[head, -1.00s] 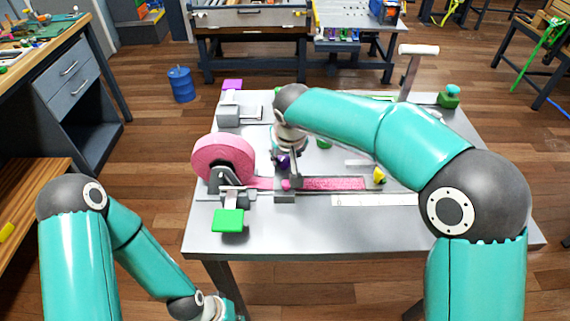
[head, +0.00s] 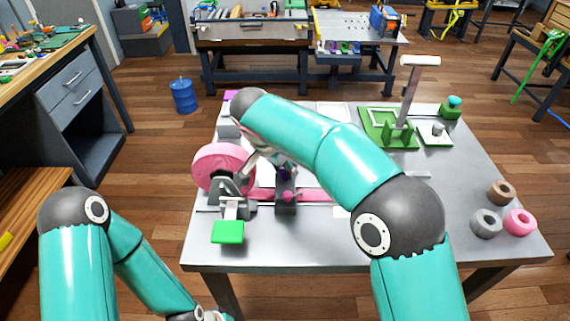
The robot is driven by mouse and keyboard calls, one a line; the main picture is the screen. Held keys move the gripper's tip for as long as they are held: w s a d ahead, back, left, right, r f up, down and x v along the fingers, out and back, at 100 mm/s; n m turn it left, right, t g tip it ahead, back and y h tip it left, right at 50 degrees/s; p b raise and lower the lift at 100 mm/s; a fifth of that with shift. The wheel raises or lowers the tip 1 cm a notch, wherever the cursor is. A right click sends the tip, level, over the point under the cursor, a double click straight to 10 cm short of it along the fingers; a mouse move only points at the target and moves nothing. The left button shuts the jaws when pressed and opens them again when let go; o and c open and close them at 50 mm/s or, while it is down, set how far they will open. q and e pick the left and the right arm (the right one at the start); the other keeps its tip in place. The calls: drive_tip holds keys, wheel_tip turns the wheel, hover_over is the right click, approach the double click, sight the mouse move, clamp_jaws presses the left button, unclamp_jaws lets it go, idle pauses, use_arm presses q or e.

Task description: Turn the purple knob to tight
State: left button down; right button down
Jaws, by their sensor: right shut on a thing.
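The purple knob (head: 285,173) is a small dark purple piece above the pink strap (head: 314,195), near the table's middle left. Much of it is hidden by my right arm and gripper. A large pink strap roll (head: 222,163) stands to the left. My left gripper (head: 206,314) is low at the bottom edge, cut off by the frame; its fingers are unclear.
A green pedal-like plate (head: 228,232) sits at the table's (head: 320,245) front left. A green stand with a white T-handle (head: 419,62) is at the back right. Several rings, including a brown one (head: 500,191), lie at the right.

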drive_tip(key=shift+w+m, duration=0.1)
drive_tip(key=shift+m, duration=0.5)
drive_tip(key=shift+h, duration=0.3)
drive_tip(key=c, duration=0.8)
unclamp_jaws()
drive_tip(key=shift+v, duration=3.7)
